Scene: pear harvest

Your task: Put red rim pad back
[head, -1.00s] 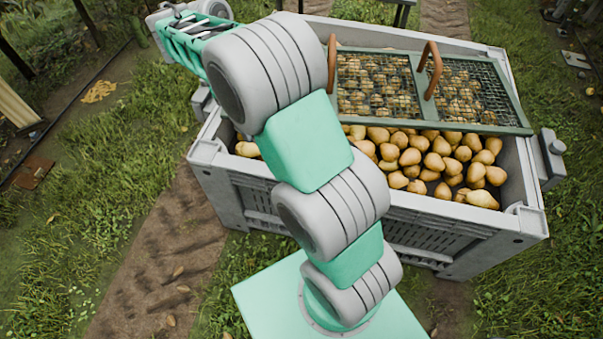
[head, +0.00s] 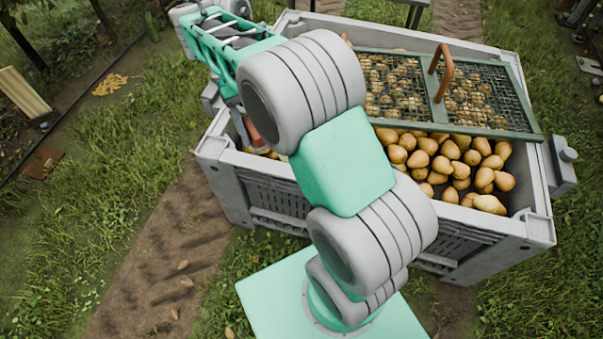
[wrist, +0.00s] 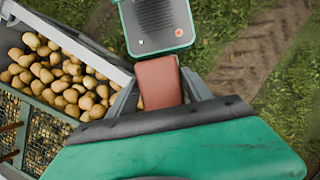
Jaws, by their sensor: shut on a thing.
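The red rim pad (head: 260,126) is a flat reddish block, partly hidden behind my arm in the head view. My gripper (wrist: 158,86) is shut on it; in the wrist view the pad (wrist: 158,80) sits between the two grey fingers. In the head view my gripper (head: 252,128) is at the left end of the grey pear bin (head: 480,232), near its rim. Whether the pad touches the rim cannot be told. The bin's pale rim (wrist: 88,44) runs just left of the pad in the wrist view.
Pears (head: 440,160) fill the bin. A green-framed mesh lid (head: 490,127) with brown handles covers its back part. A grey fitting (head: 562,165) sticks out at the bin's right end. Grass and a dirt track (head: 175,250) lie open to the left.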

